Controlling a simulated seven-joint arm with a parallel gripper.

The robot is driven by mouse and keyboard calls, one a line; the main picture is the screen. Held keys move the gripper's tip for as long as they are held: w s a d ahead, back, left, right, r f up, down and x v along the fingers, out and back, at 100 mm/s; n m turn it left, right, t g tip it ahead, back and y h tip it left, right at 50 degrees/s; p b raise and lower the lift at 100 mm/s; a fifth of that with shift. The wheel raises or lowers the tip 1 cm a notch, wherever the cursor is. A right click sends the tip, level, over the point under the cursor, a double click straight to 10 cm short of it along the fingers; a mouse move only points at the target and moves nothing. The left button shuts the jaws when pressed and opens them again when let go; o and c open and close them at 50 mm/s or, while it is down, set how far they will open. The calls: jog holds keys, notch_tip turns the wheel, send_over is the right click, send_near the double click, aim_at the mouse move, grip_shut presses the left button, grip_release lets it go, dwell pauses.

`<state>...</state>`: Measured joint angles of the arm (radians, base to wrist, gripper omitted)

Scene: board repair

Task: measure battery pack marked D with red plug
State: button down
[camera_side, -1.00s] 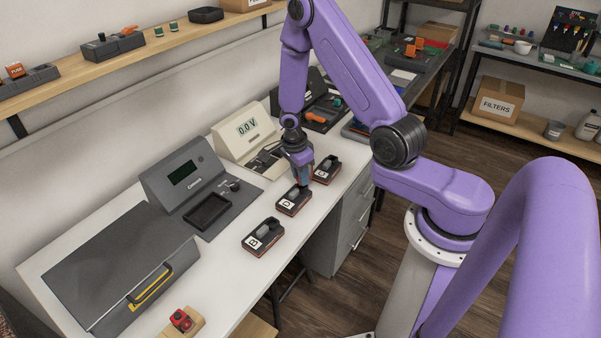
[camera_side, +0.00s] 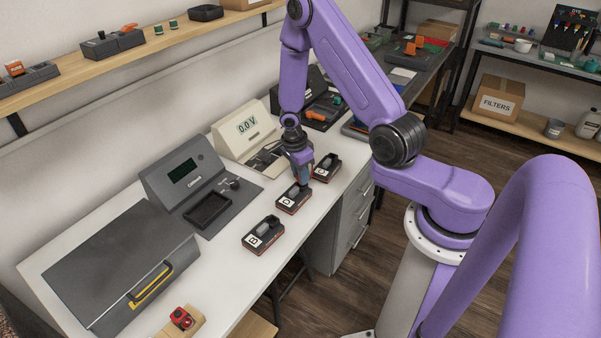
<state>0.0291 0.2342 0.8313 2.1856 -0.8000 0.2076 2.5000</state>
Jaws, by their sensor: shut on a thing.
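The battery pack marked D (camera_side: 288,202) is a dark block with a reddish lower edge and a white label, on the white bench's front part. My gripper (camera_side: 304,182) points down at its far end and is shut on the pack, partly hiding it. I cannot tell whether the pack is slightly off the bench. The meter (camera_side: 247,129) behind reads 0.0 V; its plugs are too small to tell apart, partly hidden by my wrist.
Pack B (camera_side: 253,240) stands to the left, and another pack (camera_side: 327,166) close to the right. A grey device (camera_side: 185,172) with a tray (camera_side: 207,211), a grey case (camera_side: 120,262) and a red button on a wooden block (camera_side: 181,318) are further left.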

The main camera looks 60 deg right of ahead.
jog(key=shift+f, duration=0.4)
dwell(0.7)
jog(key=c, duration=0.6)
grip_release()
jog(key=shift+r, duration=1.6)
jog(key=shift+r, duration=2.9)
